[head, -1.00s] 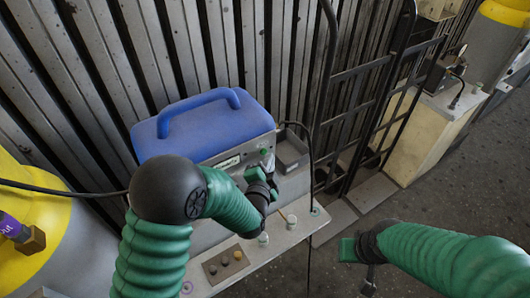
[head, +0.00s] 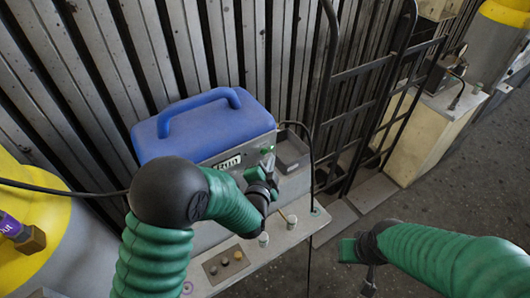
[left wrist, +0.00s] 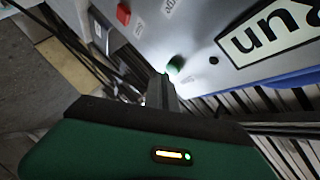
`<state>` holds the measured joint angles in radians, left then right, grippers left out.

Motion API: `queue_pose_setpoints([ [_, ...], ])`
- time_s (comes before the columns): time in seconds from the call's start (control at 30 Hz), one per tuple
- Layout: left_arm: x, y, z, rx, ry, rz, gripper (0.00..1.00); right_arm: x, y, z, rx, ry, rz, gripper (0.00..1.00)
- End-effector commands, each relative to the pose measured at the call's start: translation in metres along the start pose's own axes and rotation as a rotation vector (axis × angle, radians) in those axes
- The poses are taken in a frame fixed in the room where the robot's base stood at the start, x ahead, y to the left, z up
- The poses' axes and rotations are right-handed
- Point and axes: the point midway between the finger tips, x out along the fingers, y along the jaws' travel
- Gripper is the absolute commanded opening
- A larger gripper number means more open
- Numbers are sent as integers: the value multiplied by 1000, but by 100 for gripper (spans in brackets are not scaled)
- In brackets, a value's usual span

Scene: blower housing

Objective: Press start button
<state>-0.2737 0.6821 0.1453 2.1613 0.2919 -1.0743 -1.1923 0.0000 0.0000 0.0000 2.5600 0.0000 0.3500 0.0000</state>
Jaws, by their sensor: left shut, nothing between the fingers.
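The blower housing is a grey box with a blue top (head: 205,125), standing on a bench. Its front panel carries a green button (head: 265,150), which also shows in the left wrist view (left wrist: 175,66). A panel display (head: 228,163) has dark letters on a pale ground; the left wrist view shows the letters "un" on the display (left wrist: 272,34). My left gripper (head: 269,165) is shut and empty, its tips right at the green button; I cannot tell whether they touch it. My right gripper (head: 357,256) hangs low at the right, away from the panel; its jaw state is unclear.
A red button (left wrist: 123,14) sits on the panel in the left wrist view. A small grey open box (head: 291,152) stands right of the housing. A control plate with knobs (head: 225,264) lies on the bench front. A black hand truck (head: 370,70) stands at right.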

Motion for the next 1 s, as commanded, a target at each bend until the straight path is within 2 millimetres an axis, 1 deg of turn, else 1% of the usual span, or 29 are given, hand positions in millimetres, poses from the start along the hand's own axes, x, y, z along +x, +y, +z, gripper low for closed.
queue_pose_setpoints([
  [0.17,-6,5,-6,0,2,3,0,0,0,0,0,0,0,36],
  [0.4,-27,20,-21,0,3,3,0,-1,0,0,0,0,0,36],
  [0.6,-40,30,-30,0,1,1,0,-1,0,0,0,0,0,36],
  [1.0,-42,31,-30,0,0,1,0,-1,0,0,0,0,0,36],
])
